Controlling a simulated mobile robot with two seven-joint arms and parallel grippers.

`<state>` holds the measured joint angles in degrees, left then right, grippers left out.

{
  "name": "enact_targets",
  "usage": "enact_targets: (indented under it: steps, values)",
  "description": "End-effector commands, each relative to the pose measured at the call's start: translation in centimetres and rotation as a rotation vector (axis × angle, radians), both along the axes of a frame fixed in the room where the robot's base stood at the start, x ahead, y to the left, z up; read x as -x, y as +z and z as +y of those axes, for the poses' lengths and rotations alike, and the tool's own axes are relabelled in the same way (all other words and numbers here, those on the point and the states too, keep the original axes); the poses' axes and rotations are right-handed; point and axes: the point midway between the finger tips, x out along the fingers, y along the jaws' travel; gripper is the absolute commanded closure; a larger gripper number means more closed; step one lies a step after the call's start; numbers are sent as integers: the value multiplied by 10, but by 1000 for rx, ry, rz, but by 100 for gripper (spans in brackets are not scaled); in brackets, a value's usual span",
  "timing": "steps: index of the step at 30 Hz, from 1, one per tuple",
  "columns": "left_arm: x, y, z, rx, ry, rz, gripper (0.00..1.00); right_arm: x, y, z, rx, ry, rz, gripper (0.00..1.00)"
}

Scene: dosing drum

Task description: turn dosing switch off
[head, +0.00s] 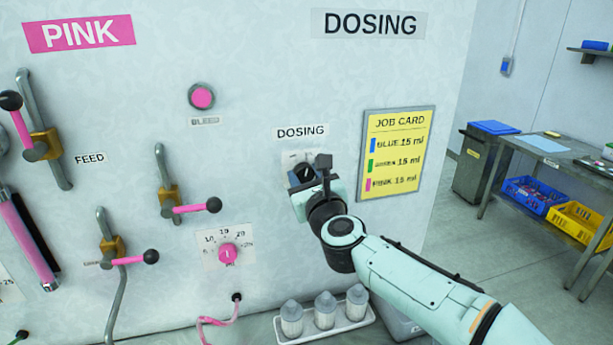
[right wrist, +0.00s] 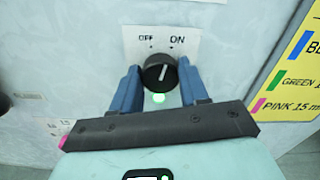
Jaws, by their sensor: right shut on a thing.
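The dosing switch is a round black knob (right wrist: 160,73) under a white plate (right wrist: 163,43) marked OFF on the left and ON on the right. Its white pointer line leans slightly right of upright, towards ON. My right gripper (head: 304,177) is at the switch, under the DOSING label (head: 301,132). In the right wrist view its two blue fingers stand on either side of the knob, shut on it. In the head view the gripper hides most of the switch. My left gripper is not in view.
A yellow job card (head: 396,152) hangs close right of the switch. Levers with pink handles (head: 195,208) and a pink dial (head: 228,254) are to the left. A tray (head: 363,322) with 3 capped bottles stands below. A workbench (head: 530,160) is at the far right.

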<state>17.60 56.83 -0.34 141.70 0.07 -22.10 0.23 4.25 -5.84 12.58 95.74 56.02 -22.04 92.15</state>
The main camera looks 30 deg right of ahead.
Motion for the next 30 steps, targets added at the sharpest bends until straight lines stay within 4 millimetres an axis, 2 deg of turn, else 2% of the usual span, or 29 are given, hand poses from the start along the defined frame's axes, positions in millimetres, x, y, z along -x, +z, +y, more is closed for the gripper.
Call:
enact_targets:
  steps: [18,30]
  values:
    - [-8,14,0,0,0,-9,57,0,1,2,541,0,129,86]
    - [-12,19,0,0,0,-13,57,0,0,1,728,-1,175,86]
